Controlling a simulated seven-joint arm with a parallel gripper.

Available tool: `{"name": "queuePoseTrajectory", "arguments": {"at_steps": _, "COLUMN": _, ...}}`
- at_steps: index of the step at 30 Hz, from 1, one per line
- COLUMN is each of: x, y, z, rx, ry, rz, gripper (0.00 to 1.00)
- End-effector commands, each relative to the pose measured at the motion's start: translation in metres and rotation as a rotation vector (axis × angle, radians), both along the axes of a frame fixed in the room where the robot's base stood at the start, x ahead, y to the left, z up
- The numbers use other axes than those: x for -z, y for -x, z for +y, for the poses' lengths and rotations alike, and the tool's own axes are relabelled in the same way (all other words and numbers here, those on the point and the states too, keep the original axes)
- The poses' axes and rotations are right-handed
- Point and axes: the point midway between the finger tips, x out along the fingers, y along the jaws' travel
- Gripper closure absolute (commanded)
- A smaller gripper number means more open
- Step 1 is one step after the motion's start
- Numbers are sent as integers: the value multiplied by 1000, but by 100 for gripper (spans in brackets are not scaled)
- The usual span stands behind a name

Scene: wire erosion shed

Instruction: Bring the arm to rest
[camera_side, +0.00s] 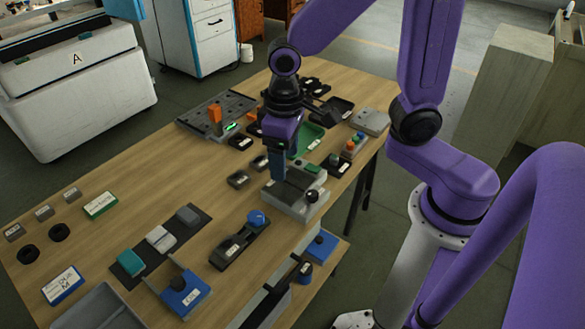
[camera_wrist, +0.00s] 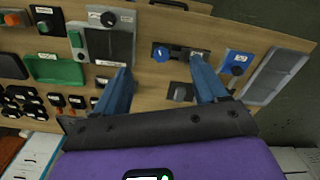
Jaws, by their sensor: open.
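My gripper (camera_side: 277,178) hangs fingers-down over the middle of the wooden table (camera_side: 150,190). In the side view its blue fingers overlap the back of a grey box (camera_side: 318,203) with a black knob; I cannot tell the gap between them. In the wrist view my gripper (camera_wrist: 160,72) has its two blue fingers spread wide apart. Nothing is held between them. Through the gap I see the table and a black fixture with a blue knob (camera_wrist: 160,54).
A green tray (camera_wrist: 52,71) and the grey box (camera_wrist: 108,42) show in the wrist view. In the side view, a blue box (camera_side: 186,296), a grey tray (camera_side: 98,310) and a dark plate with an orange part (camera_side: 205,122) stand on the table. Bare wood lies at the left middle.

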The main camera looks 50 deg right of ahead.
Motion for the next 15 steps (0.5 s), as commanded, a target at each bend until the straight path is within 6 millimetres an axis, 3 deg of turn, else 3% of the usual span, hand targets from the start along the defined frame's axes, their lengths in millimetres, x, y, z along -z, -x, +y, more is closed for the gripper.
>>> {"name": "queuePoseTrajectory", "arguments": {"at_steps": 15, "x": -25, "y": 97, "z": -42, "rx": -510, "ry": -7, "rz": -12, "gripper": 28}}
